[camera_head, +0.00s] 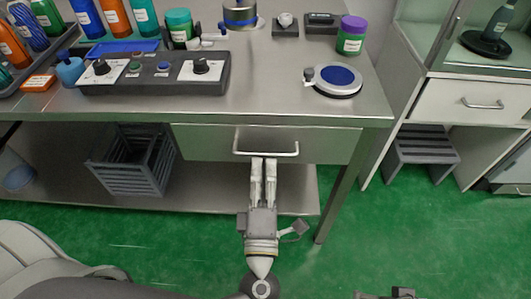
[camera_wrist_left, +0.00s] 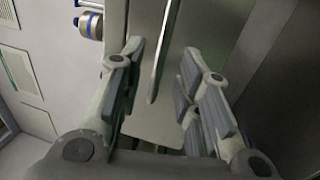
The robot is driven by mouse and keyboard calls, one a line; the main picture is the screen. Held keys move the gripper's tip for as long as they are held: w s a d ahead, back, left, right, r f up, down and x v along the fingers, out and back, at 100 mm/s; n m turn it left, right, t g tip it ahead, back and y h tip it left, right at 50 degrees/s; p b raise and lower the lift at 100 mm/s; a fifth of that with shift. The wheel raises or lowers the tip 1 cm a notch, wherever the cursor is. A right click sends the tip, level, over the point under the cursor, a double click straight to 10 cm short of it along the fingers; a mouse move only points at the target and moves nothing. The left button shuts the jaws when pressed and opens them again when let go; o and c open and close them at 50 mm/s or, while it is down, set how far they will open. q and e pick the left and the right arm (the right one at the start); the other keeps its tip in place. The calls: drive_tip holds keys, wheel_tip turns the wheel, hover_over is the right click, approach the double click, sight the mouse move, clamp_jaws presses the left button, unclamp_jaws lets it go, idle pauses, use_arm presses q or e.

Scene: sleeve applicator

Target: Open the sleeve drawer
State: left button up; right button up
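The metal drawer (camera_head: 205,142) under the workbench top is closed, its front flush below the counter edge. Its bar handle (camera_head: 240,151) runs across the front. My left gripper (camera_head: 263,162) reaches up from below, its fingertips at the handle's lower side near its middle. In the left wrist view, the gripper (camera_wrist_left: 160,75) has its two fingers apart. The handle (camera_wrist_left: 163,50) shows as a thin bar in the gap between them, with the drawer front behind. I see no finger pressing on it. A small part of what looks like my right gripper (camera_head: 385,294) shows at the bottom edge.
The steel workbench (camera_head: 270,75) carries a control box (camera_head: 150,75), a round blue-topped device (camera_head: 336,78) and several bottles. A grey crate (camera_head: 135,165) sits on the lower shelf. A step stool (camera_head: 422,150) and white cabinet stand right. Green floor (camera_head: 400,235) is clear.

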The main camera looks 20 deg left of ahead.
sight(265, 153)
use_arm(q)
drive_tip(key=x, duration=0.5)
clamp_jaws()
idle(0.3)
